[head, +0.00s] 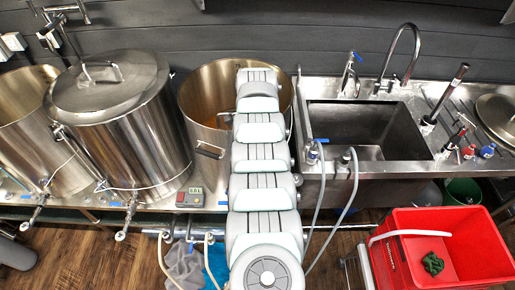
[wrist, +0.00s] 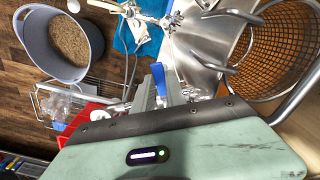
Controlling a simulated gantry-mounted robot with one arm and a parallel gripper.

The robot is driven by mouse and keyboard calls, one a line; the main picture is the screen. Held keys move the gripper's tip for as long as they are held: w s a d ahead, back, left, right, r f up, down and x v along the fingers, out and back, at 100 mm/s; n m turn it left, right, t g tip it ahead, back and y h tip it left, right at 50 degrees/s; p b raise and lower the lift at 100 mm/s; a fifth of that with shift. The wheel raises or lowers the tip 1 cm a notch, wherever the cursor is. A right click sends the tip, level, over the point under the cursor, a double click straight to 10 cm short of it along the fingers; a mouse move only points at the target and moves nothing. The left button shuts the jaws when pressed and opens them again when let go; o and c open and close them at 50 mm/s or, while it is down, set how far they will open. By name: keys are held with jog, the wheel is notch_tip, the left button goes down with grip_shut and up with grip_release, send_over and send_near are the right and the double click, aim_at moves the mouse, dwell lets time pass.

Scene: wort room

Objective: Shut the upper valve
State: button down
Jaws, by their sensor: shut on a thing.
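My gripper (wrist: 160,92) shows in the wrist view, its two grey fingers closed on a blue lever (wrist: 158,76). The lever looks like the handle of the upper valve; the valve body is mostly hidden behind the fingers and my wrist. The lever's blue end sticks out past the fingertips. The steel pot wall (wrist: 205,75) is close to the right of the fingers. In the head view my arm covers the gripper and the valve, in front of the open steel pot (head: 208,90).
Other metal valve fittings (wrist: 172,18) with hoses show at the top of the wrist view. A grain bucket (wrist: 62,45) and a wire rack (wrist: 50,100) stand left. In the head view, a lidded pot (head: 125,115) is left, a sink (head: 365,130) and red crate (head: 440,250) right.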

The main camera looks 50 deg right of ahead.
jog(key=c, duration=1.4)
grip_release()
jog(key=shift+o, duration=0.2)
notch_tip(320, 180, up, 11)
jog(key=b, duration=0.1)
jog(key=shift+b, duration=0.4)
jog(key=shift+f, duration=0.1)
